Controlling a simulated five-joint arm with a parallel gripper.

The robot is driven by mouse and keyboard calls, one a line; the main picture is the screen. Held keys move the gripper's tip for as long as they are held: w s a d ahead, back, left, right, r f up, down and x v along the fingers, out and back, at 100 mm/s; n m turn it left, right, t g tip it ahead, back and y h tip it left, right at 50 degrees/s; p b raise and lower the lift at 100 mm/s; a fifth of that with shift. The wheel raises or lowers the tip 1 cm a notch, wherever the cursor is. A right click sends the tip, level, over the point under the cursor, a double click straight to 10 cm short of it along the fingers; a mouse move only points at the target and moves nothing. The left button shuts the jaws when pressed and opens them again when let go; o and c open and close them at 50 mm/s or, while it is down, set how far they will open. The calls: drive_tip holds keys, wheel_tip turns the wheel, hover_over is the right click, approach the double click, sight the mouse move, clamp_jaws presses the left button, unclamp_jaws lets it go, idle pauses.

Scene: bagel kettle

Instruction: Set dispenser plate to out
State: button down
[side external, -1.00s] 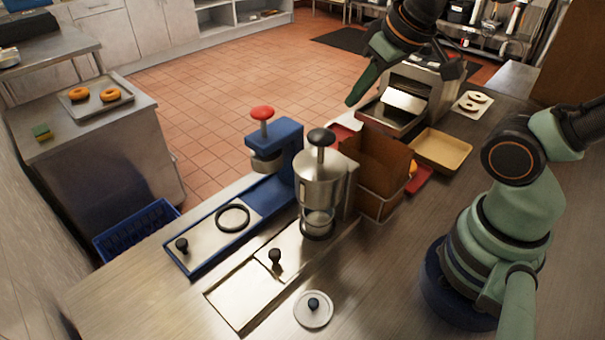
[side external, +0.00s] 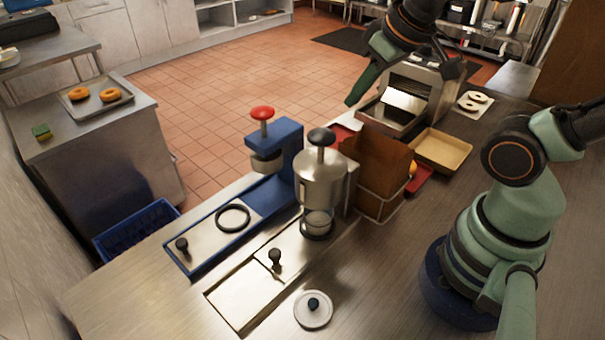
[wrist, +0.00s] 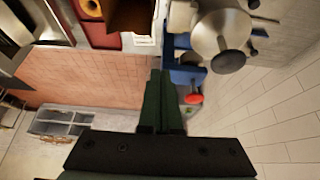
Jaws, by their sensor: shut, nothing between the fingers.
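The steel dispenser (side external: 320,183), a canister with a black plunger knob, stands mid-counter in the side external view. It also shows in the wrist view (wrist: 221,37). Its flat metal plate (side external: 290,243) lies in a track, with an upright black knob (side external: 275,258) near the plate's left edge. The plate's inner end lies under the canister, beside a pale round piece (side external: 318,221). The track's lower-left part (side external: 243,296) looks bare. My gripper (side external: 352,101) is up behind the dispenser, clear of the plate. In the wrist view its green fingers (wrist: 161,100) are together and empty.
A blue press (side external: 275,150) with a red knob stands behind, with a black ring (side external: 232,218) and another black knob (side external: 182,244) on its base. A round lid (side external: 313,309) lies in front. A brown board (side external: 380,165) in a wire rack stands right of the dispenser.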

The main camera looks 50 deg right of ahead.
idle(0.3)
drive_tip(key=c, duration=1.2)
unclamp_jaws()
drive_tip(key=shift+c, duration=0.2)
drive_tip(key=o, duration=0.6)
drive_tip(key=shift+r, duration=0.3)
drive_tip(key=shift+c, duration=0.2)
drive_tip(key=r, duration=0.4)
drive_tip(key=shift+w+a+r, duration=0.1)
drive_tip(key=shift+a+r, duration=0.15)
drive_tip(key=shift+r, duration=0.15)
drive_tip(key=a+g, duration=0.1)
drive_tip(key=a, duration=0.2)
drive_tip(key=w+a+m+g, duration=0.1)
drive_tip(key=a, duration=0.2)
drive_tip(key=a+m+g, duration=0.1)
drive_tip(key=a, duration=0.3)
drive_tip(key=shift+w+r+y, duration=0.15)
drive_tip(key=shift+w+y, duration=0.05)
drive_tip(key=shift+y, duration=0.2)
drive_tip(key=s+a+m+g, duration=0.2)
drive_tip(key=a+g, duration=0.1)
drive_tip(key=a, duration=0.7)
hover_over(275, 252)
wheel_tip(275, 252, down, 17)
drive_tip(key=shift+m+h, duration=0.3)
drive_tip(key=shift+h, duration=0.1)
wheel_tip(275, 252, down, 12)
drive_tip(key=shift+r, duration=0.15)
drive_tip(key=shift+c, duration=0.3)
